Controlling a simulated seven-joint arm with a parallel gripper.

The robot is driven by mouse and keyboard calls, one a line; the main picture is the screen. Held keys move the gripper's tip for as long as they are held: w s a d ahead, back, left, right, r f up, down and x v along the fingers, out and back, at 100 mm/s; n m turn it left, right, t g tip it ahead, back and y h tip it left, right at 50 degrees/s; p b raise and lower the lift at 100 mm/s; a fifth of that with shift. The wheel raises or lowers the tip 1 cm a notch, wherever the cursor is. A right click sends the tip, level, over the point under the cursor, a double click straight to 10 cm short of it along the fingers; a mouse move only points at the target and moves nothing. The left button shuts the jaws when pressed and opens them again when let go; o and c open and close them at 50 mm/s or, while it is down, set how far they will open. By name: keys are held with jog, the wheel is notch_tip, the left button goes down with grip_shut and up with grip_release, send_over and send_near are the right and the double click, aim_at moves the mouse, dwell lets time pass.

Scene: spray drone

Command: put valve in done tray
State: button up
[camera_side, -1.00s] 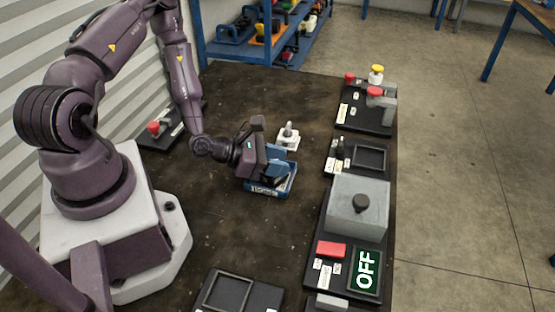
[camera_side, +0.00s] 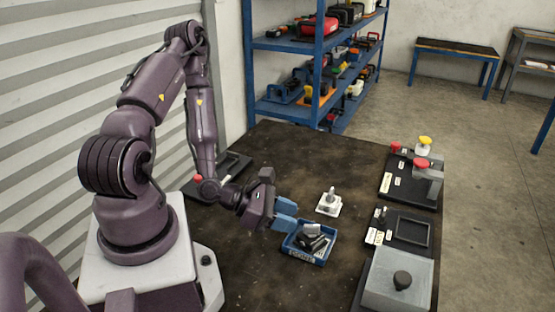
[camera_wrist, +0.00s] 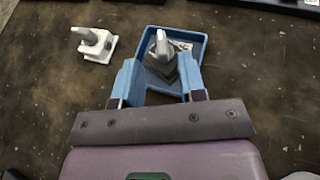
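The done tray is a small blue tray (camera_side: 327,257) with a lettered label on its front, standing on the dark table. The valve, a dark grey block-like part (camera_side: 312,240) with a paler stem, lies inside it, tilted. In the wrist view the valve (camera_wrist: 161,62) shows in the blue tray (camera_wrist: 203,48), just beyond and between my fingertips. My gripper (camera_side: 287,214) has blue fingers and is beside the tray's left edge in the side view. In the wrist view my gripper (camera_wrist: 160,78) is open, with its fingers apart and nothing clamped between them.
A white block with an upright peg (camera_side: 329,203) stands behind the tray; it also shows in the wrist view (camera_wrist: 95,45). Dark panels with a red-and-yellow fixture (camera_side: 420,175), an empty frame (camera_side: 411,231) and a grey box (camera_side: 397,281) line the right edge. Bare table lies behind.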

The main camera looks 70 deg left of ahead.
jog(key=shift+w+a+m+g, duration=0.1)
jog(key=shift+a+m+g, duration=0.15)
jog(key=shift+m, duration=0.25)
jog(key=shift+w+a+m+g, duration=0.1)
jog(key=shift+m+g, duration=0.15)
jog(key=shift+m, duration=0.25)
jog(key=w+a+r+m+g+y, duration=0.1)
jog(key=a+r+m+g+y, duration=0.2)
jog(key=r+m, duration=0.4)
jog(key=w+a+r+m+g+y, duration=0.15)
jog(key=r+m+y, duration=0.3)
jog(key=m, duration=0.45)
jog(key=s+d+r+m+h, duration=0.1)
jog(key=s+d+r+m, duration=0.4)
jog(key=r, duration=0.3)
jog(key=s+d+r+m+g+h, duration=0.1)
jog(key=s+d+r+m, duration=0.4)
jog(key=r+m, duration=0.3)
jog(key=shift+s+d+r, duration=0.25)
jog(key=shift+s+r, duration=0.3)
jog(key=shift+r, duration=0.1)
jog(key=shift+h, duration=0.25)
